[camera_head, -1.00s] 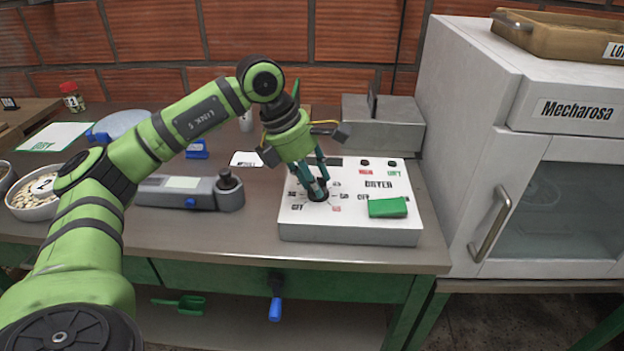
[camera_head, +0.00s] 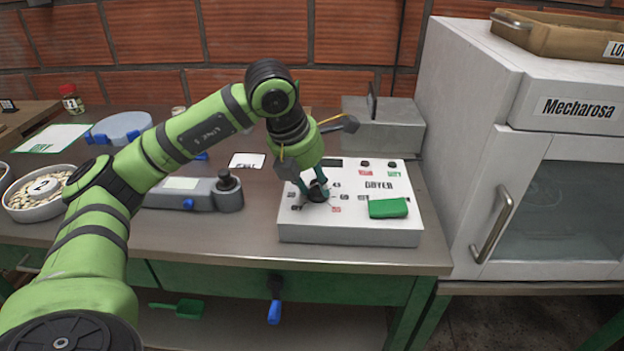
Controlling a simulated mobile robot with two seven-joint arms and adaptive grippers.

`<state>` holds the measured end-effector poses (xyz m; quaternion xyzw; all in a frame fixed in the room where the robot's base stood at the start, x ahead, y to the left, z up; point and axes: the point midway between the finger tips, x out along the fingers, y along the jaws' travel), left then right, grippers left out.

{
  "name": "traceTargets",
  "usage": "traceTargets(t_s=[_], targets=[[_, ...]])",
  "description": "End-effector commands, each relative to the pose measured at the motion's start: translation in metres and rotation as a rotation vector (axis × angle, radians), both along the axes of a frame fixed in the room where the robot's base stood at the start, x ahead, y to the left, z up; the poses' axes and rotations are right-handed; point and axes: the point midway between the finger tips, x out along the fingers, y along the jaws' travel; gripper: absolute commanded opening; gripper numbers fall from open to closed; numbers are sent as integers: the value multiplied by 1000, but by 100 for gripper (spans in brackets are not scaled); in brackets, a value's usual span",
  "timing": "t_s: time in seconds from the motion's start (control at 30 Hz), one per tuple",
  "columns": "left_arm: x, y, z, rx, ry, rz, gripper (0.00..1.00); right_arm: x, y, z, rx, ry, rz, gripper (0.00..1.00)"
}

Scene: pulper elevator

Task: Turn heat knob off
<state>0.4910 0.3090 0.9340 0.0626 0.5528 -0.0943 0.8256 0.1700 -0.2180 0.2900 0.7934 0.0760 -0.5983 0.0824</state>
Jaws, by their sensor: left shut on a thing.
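The black heat knob (camera_head: 318,193) sits on the left half of the white dryer panel (camera_head: 350,232), with small labels around it. My left gripper (camera_head: 316,188) reaches down from above and is shut on the knob. Its fingers hide part of the knob, so I cannot read which label it points at. My right gripper is not in view.
A green block (camera_head: 388,208) sits on the panel's right side. A grey device with a dark knob (camera_head: 228,192) lies left of the panel. A grey metal box (camera_head: 383,126) stands behind, and a white cabinet (camera_head: 470,120) stands close on the right.

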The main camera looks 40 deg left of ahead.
Motion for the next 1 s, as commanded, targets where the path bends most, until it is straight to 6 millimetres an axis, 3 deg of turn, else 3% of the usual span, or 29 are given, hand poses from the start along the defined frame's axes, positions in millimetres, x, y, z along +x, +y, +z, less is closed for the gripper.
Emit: traceTargets(t_s=[0.4,0.43,0.47,1.0], targets=[[2,-4,1,-10,-8,0,2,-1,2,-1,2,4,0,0],[2,-4,1,-10,-8,0,42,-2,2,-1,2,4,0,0],[2,-4,1,-10,-9,0,54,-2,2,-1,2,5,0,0],[0,0,6,-3,-7,6,56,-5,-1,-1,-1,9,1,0]])
